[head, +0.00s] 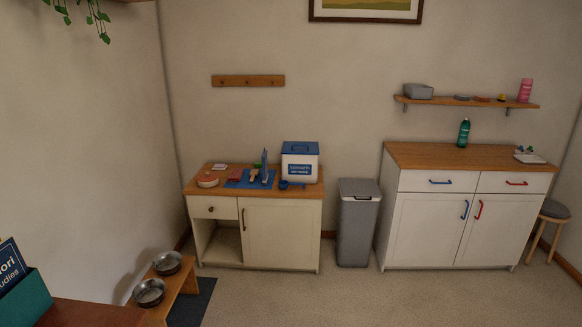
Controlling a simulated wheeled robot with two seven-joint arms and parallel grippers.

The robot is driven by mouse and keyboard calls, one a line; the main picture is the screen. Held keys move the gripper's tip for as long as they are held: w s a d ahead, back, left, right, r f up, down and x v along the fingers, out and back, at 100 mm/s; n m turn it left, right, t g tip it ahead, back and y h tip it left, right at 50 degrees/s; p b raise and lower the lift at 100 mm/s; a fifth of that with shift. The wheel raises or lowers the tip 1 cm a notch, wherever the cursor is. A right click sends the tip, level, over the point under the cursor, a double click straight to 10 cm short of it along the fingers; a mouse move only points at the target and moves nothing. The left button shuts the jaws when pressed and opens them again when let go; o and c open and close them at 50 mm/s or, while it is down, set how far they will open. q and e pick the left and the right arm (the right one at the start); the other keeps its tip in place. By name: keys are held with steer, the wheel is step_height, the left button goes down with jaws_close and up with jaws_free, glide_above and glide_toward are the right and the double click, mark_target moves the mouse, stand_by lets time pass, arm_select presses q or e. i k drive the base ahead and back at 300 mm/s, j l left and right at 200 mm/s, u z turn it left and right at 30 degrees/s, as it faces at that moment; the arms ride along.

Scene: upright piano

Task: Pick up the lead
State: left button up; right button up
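I cannot pick out a lead for certain in this view. The wooden peg rail (248,81) on the back wall shows nothing hanging from it. Small items lie on the left cabinet (265,222), among them a reddish item (235,174) at the edge of a blue mat (236,184); they are too small to name surely. The wall shelf (450,100) at the right also holds small flat items, one of them orange-red (481,99). Neither of my grippers is in view.
A white box with a blue lid (300,163) stands on the left cabinet. A grey bin (357,222) stands beside it, then a white cabinet (428,225) and a stool (551,218). A low bench (180,287) with two bowls stands front left. The central floor is clear.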

mark_target(235, 173)
steer(key=i+u, duration=0.1)
steer(key=i, duration=0.65)
steer(key=i+l+u, duration=0.1)
steer(key=i, duration=0.7)
steer(key=i+l+u, duration=0.1)
steer(key=i, duration=0.65)
steer(key=i+j+u, duration=0.2)
steer(key=i+u, duration=0.15)
steer(key=i, duration=0.2)
steer(key=i+u, duration=0.35)
steer(key=i, duration=0.2)
steer(key=i+u, duration=0.35)
steer(key=i, duration=0.2)
steer(key=i+l+u, duration=0.35)
steer(key=i, duration=0.2)
